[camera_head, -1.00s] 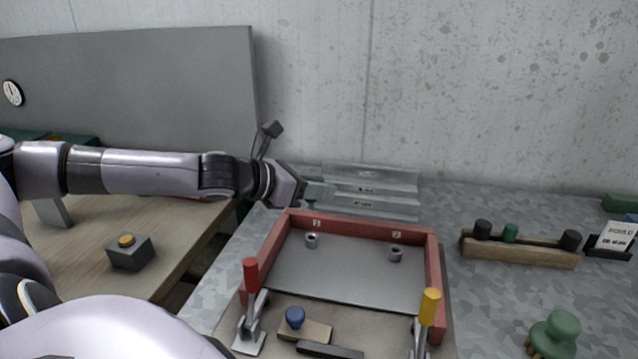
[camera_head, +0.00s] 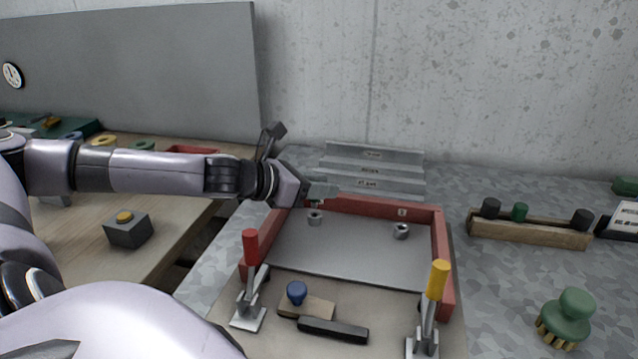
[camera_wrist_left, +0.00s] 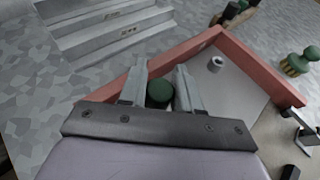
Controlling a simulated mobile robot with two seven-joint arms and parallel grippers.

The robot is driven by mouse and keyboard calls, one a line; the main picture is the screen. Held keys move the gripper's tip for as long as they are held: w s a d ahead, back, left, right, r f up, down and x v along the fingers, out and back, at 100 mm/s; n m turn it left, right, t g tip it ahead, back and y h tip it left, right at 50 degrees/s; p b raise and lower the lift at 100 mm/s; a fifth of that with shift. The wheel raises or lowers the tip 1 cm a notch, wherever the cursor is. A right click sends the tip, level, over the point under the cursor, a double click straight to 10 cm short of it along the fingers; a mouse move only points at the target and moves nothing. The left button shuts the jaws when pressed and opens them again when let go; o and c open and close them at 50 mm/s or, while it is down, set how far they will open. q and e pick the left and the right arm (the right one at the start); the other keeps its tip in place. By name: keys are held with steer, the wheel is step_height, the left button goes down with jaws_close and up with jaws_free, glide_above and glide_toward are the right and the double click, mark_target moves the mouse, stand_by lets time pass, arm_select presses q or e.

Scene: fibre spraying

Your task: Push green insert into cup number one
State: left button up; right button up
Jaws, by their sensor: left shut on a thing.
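My left gripper (camera_head: 322,190) reaches in from the left over the far left rim of the red-framed tray (camera_head: 443,250). In the left wrist view, its fingers (camera_wrist_left: 161,76) are shut on a round dark green insert (camera_wrist_left: 160,93). Cup number one (camera_head: 315,218) is a small grey cup just below and in front of the gripper in the head view; its number label is hidden. Cup number two (camera_head: 401,231) stands to its right under a "2" label and also shows in the wrist view (camera_wrist_left: 216,64). My right gripper is not in view.
A red-handled clamp (camera_head: 250,250) and a yellow-handled clamp (camera_head: 437,282) stand at the tray's near corners. Stepped grey racks (camera_head: 375,170) lie behind the tray. A wooden holder (camera_head: 530,231) with pegs and a green brush (camera_head: 567,315) are on the right.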

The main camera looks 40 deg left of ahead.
arm_select(q)
steer(key=shift+p, duration=0.95)
stand_by(1.6)
steer(key=shift+f, duration=0.15)
steer(key=shift+f+b, duration=0.3)
steer(key=shift+f, duration=0.05)
steer(key=shift+f+b, duration=0.75)
steer(key=shift+f, duration=0.4)
steer(key=o, duration=1.1)
steer(key=shift+s, duration=0.1)
steer(key=shift+a, duration=0.1)
